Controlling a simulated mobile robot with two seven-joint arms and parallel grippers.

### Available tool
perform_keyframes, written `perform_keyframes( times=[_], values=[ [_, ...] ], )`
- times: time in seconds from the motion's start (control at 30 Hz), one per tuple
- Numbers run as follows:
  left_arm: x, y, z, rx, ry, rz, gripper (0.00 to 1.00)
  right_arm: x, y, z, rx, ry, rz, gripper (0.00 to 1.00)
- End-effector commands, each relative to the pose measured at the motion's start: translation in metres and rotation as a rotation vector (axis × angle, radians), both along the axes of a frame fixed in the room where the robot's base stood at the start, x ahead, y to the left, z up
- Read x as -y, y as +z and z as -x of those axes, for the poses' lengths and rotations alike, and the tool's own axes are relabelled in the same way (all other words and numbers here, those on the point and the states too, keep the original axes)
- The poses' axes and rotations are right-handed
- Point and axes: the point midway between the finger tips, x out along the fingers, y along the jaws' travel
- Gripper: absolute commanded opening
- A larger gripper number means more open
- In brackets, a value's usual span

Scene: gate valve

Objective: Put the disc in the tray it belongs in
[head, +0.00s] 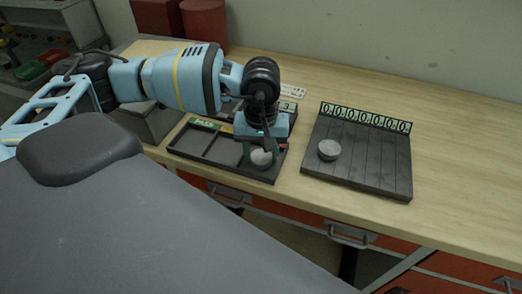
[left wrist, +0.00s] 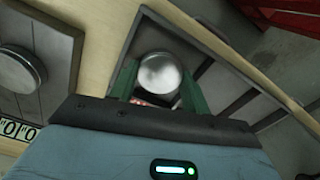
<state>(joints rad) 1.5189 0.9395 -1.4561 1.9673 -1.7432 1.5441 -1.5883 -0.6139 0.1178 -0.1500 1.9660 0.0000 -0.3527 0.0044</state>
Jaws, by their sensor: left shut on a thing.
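My left gripper (head: 259,153) is shut on a round grey metal disc (head: 262,158). It holds the disc at the right-hand compartment of a dark divided tray (head: 203,150). In the left wrist view the shiny disc (left wrist: 158,74) sits between the two green fingers, with the tray (left wrist: 222,88) around and behind it. I cannot tell whether the disc touches the tray floor. The tray has a green-and-yellow label at its back and a red mark near the right compartment. My arm hides part of the tray's back. My right gripper is not in view.
A dark slatted board (head: 360,160) with a row of number plates stands to the right; a second grey disc (head: 329,149) lies on it. A red cylinder (head: 204,24) stands at the back left. The wooden bench (head: 462,160) is clear at the right.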

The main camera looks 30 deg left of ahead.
Motion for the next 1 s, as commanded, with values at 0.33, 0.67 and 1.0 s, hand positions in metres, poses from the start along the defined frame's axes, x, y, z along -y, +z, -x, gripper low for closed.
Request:
perform_keyframes(
  times=[0.33,0.67,1.0],
  values=[
    [0.0,-0.002,0.0,-0.001,0.001,0.0,0.56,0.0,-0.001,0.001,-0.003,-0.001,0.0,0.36],
    [0.0,0.025,-0.001,0.001,0.0,0.0,0.56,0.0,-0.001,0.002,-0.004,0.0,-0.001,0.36],
    [0.001,0.091,-0.001,0.001,-0.001,0.001,0.56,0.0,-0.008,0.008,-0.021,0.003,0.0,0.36]
  ],
)
